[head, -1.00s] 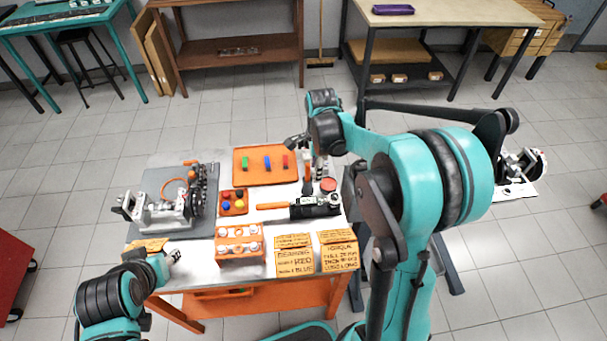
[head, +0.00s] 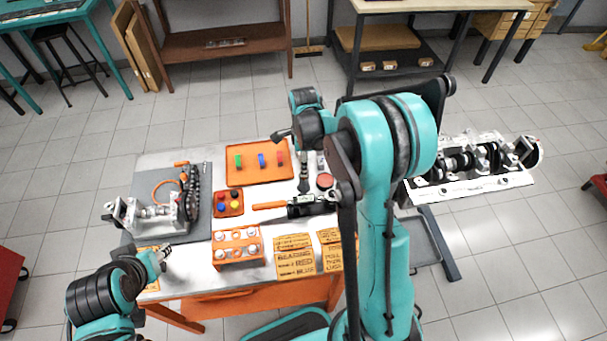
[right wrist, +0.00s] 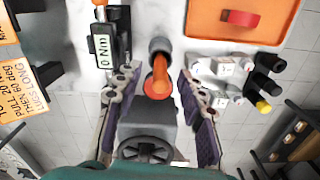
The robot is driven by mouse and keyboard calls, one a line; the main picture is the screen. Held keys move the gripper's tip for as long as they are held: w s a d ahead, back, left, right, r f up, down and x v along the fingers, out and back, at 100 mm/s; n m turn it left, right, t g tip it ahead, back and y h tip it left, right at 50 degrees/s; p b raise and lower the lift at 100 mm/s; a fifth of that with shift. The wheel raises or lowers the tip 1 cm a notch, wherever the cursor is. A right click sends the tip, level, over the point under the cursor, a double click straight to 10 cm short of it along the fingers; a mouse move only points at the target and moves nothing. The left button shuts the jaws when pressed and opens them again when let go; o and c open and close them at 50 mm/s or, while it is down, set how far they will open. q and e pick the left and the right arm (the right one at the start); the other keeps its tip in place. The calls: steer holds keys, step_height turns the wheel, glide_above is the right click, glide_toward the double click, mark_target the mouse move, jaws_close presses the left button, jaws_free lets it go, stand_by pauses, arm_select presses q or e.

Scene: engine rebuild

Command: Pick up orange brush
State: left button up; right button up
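The orange brush (right wrist: 159,72) shows in the right wrist view between the fingers, its handle pointing toward the camera above a dark round part. A red-orange disc lies just below it in that picture and partly merges with it. My right gripper (right wrist: 158,80) is open, with one finger on each side of the handle and visible gaps. I cannot tell their depth. In the head view the right arm hides part of this area. My left gripper (head: 163,252) is small near the table's front left corner; its finger opening is unclear.
A torque wrench (right wrist: 105,45) lies beside the brush. An orange tray (head: 258,175) holds colored blocks. A red round-topped item (head: 325,181) stands close by. An engine assembly (head: 160,212) sits on a grey mat at left; another (head: 470,165) stands at right.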

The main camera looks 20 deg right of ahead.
step_height(320, 180, down, 3)
steer(key=shift+r, duration=0.1)
jaws_close()
steer(key=shift+r, duration=0.1)
step_height(320, 180, up, 10)
steer(key=shift+f+p, duration=0.1)
steer(key=shift+p, duration=0.95)
